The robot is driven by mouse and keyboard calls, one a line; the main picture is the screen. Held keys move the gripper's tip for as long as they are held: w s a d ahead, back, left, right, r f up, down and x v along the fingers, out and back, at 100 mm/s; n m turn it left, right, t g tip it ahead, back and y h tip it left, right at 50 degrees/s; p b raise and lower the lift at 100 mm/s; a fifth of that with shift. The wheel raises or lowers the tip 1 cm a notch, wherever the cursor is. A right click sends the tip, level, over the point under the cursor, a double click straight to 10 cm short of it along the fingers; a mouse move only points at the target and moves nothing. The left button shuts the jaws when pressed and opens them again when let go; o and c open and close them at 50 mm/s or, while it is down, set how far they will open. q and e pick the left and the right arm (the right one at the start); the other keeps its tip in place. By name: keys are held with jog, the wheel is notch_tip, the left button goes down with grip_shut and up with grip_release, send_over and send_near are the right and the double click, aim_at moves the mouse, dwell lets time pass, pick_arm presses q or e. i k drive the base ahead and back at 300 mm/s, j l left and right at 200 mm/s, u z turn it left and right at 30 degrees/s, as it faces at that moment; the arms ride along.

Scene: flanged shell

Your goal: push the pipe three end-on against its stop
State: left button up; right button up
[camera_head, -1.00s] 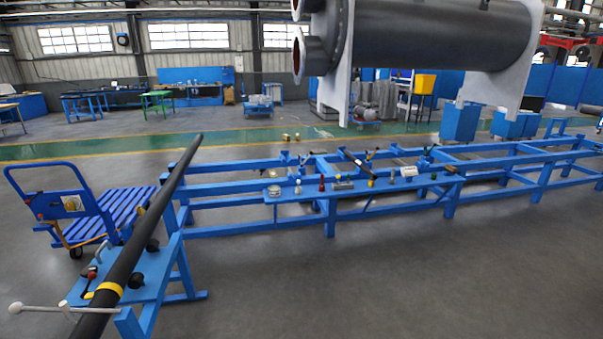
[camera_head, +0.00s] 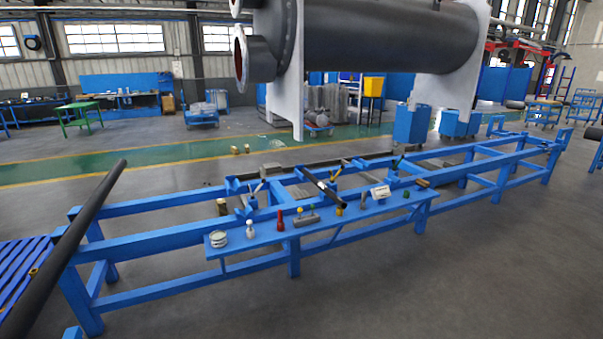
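A long dark pipe (camera_head: 72,232) slopes across the left side, from the lower left corner up to a free end near the blue rack (camera_head: 150,245). Another long dark pipe (camera_head: 325,164) appears to lie along the back of the rack, partly hidden by the rack's fittings. A short dark bar with light parts (camera_head: 322,187) lies across the rack's middle. I cannot tell which of these is pipe three. I cannot pick out its stop with certainty. Neither of my grippers is in view.
A blue shelf (camera_head: 385,208) along the rack's front holds a white tin (camera_head: 218,239), a red bottle (camera_head: 280,220) and other small items. A slatted blue cart (camera_head: 22,262) stands left.

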aim_at(340, 202)
jog(key=i+z, duration=0.15)
jog(key=i, duration=0.65)
jog(key=i+j+z, duration=0.2)
jog(key=i, duration=0.6)
jog(key=l, duration=0.1)
